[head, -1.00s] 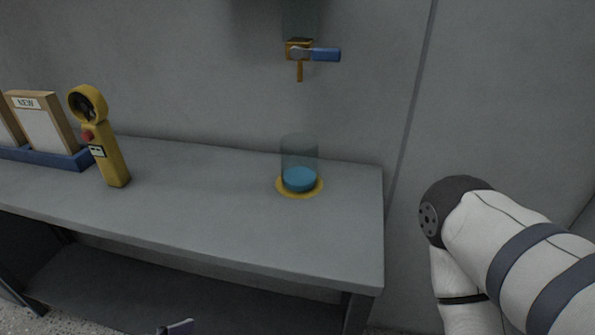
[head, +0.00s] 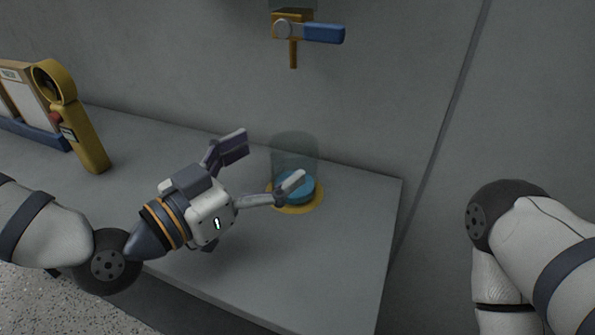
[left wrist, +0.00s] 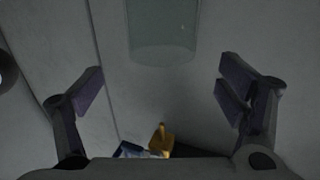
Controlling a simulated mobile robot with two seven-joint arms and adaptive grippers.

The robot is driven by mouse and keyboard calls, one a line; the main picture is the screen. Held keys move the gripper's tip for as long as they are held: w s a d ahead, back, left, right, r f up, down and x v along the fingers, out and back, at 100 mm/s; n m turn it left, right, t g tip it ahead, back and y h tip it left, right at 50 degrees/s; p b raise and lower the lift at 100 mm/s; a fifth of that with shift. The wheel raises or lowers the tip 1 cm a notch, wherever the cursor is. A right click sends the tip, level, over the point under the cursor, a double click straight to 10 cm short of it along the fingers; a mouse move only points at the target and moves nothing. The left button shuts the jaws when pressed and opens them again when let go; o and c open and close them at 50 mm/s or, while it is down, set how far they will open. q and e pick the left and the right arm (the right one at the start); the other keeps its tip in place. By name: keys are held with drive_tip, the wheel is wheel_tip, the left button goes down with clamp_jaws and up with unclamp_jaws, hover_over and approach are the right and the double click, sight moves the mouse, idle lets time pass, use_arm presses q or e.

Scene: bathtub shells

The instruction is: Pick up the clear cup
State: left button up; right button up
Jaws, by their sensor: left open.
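The clear cup (head: 296,150) stands upright on a round yellow pad (head: 312,207) near the bench's right end, with blue at its bottom. My left gripper (head: 262,165) is open and empty, just left of the cup. Its near finger overlaps the cup's lower part in the head view; whether it touches cannot be told. In the left wrist view, which appears upside down, the clear cup (left wrist: 163,35) shows at the top middle, between the directions of the two spread fingers (left wrist: 158,92). My right gripper is out of view; only my right arm shows.
A tap with a blue handle (head: 322,33) is on the wall above the cup. It shows at the bottom of the left wrist view (left wrist: 160,140). A yellow handheld device (head: 78,125) and framed cards in a blue holder (head: 30,131) stand on the bench's left. The bench front (head: 290,258) is clear.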

sight(309, 135)
use_arm(q)
drive_tip(key=x, duration=0.6)
drive_tip(key=shift+w+d+f, duration=0.1)
drive_tip(key=shift+w+f, duration=0.1)
drive_tip(key=shift+f, duration=0.1)
drive_tip(key=c, duration=1.3)
